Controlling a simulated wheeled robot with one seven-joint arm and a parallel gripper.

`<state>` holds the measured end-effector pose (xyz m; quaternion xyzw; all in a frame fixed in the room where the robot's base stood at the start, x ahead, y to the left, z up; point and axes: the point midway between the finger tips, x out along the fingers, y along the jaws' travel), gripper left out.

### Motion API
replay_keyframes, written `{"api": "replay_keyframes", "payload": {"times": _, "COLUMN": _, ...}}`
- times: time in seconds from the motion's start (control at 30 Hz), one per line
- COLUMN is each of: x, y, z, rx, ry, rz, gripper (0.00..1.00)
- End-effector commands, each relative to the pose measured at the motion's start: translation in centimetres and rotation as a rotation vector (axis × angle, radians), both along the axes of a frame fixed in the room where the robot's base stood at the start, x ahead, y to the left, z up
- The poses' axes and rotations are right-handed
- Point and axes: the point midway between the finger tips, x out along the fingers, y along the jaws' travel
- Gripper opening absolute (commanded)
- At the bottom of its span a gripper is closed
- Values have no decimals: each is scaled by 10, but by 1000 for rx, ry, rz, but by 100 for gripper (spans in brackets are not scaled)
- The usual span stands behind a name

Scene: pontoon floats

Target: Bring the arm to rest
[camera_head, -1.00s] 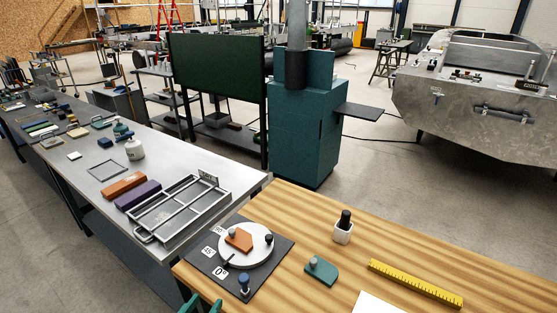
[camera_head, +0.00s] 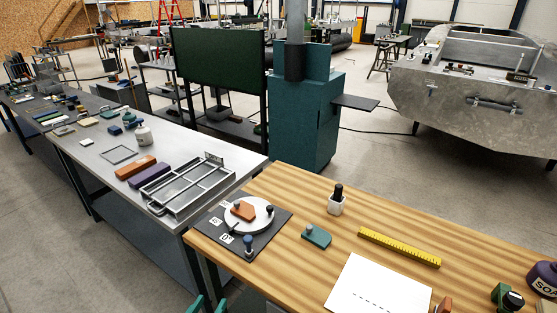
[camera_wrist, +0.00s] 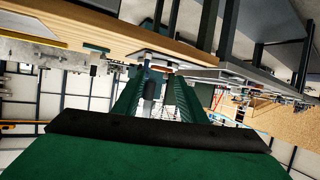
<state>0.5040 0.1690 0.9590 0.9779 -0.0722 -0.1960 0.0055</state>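My gripper (camera_head: 207,306) barely shows at the bottom edge of the head view, as two green fingertips with a gap between them. In the wrist view my gripper (camera_wrist: 158,80) has its two green fingers apart, and I see nothing held between them. The wrist view is upside down, with the bench across its top. In the head view my gripper is in front of the wooden bench (camera_head: 290,225), near its left corner. The rest of my arm is out of the head view.
A dark plate (camera_head: 275,225) with a round white disc (camera_head: 262,222) and an orange piece (camera_head: 243,210) lies near the bench's left corner. A metal tray (camera_head: 160,207) lies left.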

Motion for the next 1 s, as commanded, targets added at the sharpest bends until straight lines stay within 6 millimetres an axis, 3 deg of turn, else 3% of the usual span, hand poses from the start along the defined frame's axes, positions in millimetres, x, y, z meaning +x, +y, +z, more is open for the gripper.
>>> {"api": "replay_keyframes", "payload": {"times": 0.27, "x": -7, "y": -17, "z": -33, "rx": -43, "ry": 14, "rz": 69, "gripper": 38}}
{"api": "replay_keyframes", "payload": {"times": 0.47, "x": -26, "y": -36, "z": -71, "rx": -74, "ry": 27, "rz": 150, "gripper": 38}}
{"api": "replay_keyframes", "payload": {"times": 0.7, "x": -68, "y": -65, "z": -112, "rx": -77, "ry": 28, "rz": 245, "gripper": 38}}
{"api": "replay_keyframes", "payload": {"times": 1.0, "x": -139, "y": -100, "z": -135, "rx": -35, "ry": -7, "rz": 291, "gripper": 38}}
